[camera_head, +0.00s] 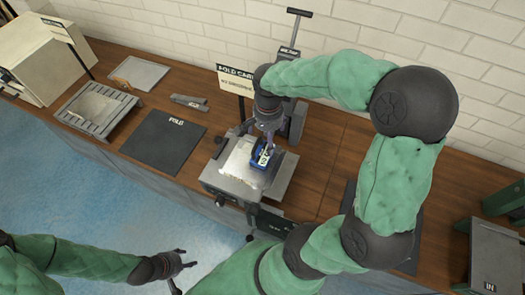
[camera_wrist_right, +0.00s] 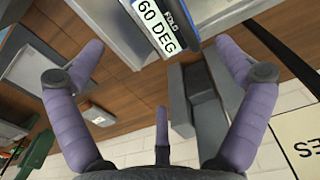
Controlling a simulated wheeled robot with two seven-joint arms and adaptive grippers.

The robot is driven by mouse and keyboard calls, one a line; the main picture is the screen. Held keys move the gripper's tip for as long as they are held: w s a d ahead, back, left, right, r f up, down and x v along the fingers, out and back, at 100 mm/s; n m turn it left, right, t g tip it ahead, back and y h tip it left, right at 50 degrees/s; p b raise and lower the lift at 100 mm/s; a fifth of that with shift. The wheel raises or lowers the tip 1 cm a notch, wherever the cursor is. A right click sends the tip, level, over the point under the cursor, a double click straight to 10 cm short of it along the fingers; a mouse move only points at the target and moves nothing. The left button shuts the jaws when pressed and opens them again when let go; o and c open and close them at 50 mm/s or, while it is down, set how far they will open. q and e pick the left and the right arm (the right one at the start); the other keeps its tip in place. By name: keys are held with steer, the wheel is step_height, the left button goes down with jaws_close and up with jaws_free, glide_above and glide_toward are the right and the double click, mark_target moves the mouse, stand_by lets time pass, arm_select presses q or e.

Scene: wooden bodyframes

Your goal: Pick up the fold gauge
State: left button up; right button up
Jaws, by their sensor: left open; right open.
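The fold gauge (camera_head: 261,159) is a small blue block with a white label, on the grey metal plate of a folding fixture (camera_head: 277,181). In the right wrist view the gauge (camera_wrist_right: 159,25) shows at the top centre, its label reading "60 DEG". My right gripper (camera_head: 267,145) is directly above the gauge. In its wrist view the purple fingers are spread wide (camera_wrist_right: 162,55), with nothing held between them; I cannot tell if they touch the gauge. My left gripper (camera_head: 182,270) is open and empty at the lower left, in front of the bench and away from the gauge.
A black mat (camera_head: 163,141) marked "FOLD" lies left of the fixture, with a slotted metal tray (camera_head: 97,108) farther left. A sign (camera_head: 236,82) and an upright tool with a handle (camera_head: 296,100) stand behind. A bin (camera_head: 497,255) is at the right.

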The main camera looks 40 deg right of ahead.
mark_target(266, 155)
step_height(266, 155, down, 4)
steer(key=shift+s+a+r+b, duration=0.1)
steer(key=shift+s+a+b, duration=0.05)
steer(key=shift+b, duration=0.2)
steer(key=shift+f, duration=0.3)
steer(key=shift+f+b, duration=0.3)
steer(key=shift+f, duration=0.4)
step_height(266, 155, down, 4)
steer(key=shift+a+b, duration=0.1)
steer(key=shift+b, duration=0.45)
steer(key=c, duration=1.4)
steer(key=shift+o, duration=0.2)
steer(key=shift+w+r, duration=0.1)
steer(key=shift+w, duration=0.1)
